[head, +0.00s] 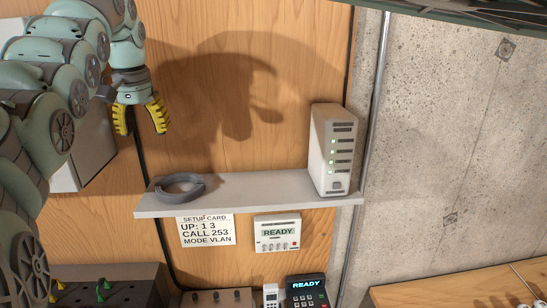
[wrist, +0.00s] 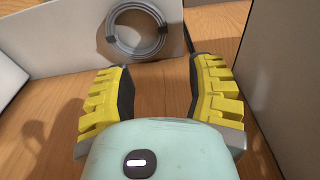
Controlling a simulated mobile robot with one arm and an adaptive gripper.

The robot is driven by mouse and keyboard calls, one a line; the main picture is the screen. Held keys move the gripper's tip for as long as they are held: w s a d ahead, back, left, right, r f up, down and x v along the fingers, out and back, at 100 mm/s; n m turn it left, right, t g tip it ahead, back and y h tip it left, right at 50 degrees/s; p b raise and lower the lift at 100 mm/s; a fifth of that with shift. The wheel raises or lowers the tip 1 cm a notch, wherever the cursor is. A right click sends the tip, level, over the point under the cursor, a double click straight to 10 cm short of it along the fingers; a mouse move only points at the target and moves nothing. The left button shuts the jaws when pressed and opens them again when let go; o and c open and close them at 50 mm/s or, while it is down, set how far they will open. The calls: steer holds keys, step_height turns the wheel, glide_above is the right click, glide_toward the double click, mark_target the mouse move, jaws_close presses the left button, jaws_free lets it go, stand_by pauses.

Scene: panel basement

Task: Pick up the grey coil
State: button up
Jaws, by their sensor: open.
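The grey coil (head: 181,186) lies flat on the left end of a light grey wall shelf (head: 245,188) in the head view. In the wrist view the coil (wrist: 137,50) shows as a ring of several loops on the shelf surface, beyond the fingertips. My gripper (head: 141,122) has yellow ridged fingers and hangs above and to the left of the coil, apart from it. In the wrist view my gripper (wrist: 160,72) is open, with nothing between its fingers.
A white box with green lights (head: 333,150) stands upright at the shelf's right end. The middle of the shelf is bare. Below hang a setup card (head: 206,230) and a small READY panel (head: 277,233). A pale cabinet (head: 93,150) is on the wall behind my arm.

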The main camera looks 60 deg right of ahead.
step_height(320, 180, down, 2)
steer(key=b, duration=0.8)
glide_above(160, 183)
steer(key=s, duration=0.2)
steer(key=f, duration=0.5)
steer(key=a+f, duration=0.1)
steer(key=f, duration=0.2)
steer(key=shift+w+f, duration=0.1)
steer(key=shift+f, duration=0.05)
steer(key=shift+w+d+f+p, duration=0.25)
steer(key=shift+f+p, duration=0.25)
steer(key=shift+p, duration=0.6)
steer(key=p, duration=0.2)
steer(key=shift+w+d+f+p, duration=0.1)
steer(key=shift+w+f+p, duration=0.15)
steer(key=shift+f+p, duration=0.05)
steer(key=shift+w+f+p, duration=0.15)
steer(key=shift+f+p, duration=0.2)
steer(key=shift+p, duration=0.8)
steer(key=shift+w+f+p, duration=0.15)
steer(key=shift+f+p, duration=0.5)
steer(key=shift+p, duration=0.4)
steer(key=shift+f+p, duration=0.35)
steer(key=shift+f, duration=0.4)
steer(key=shift+o, duration=0.2)
jaws_close()
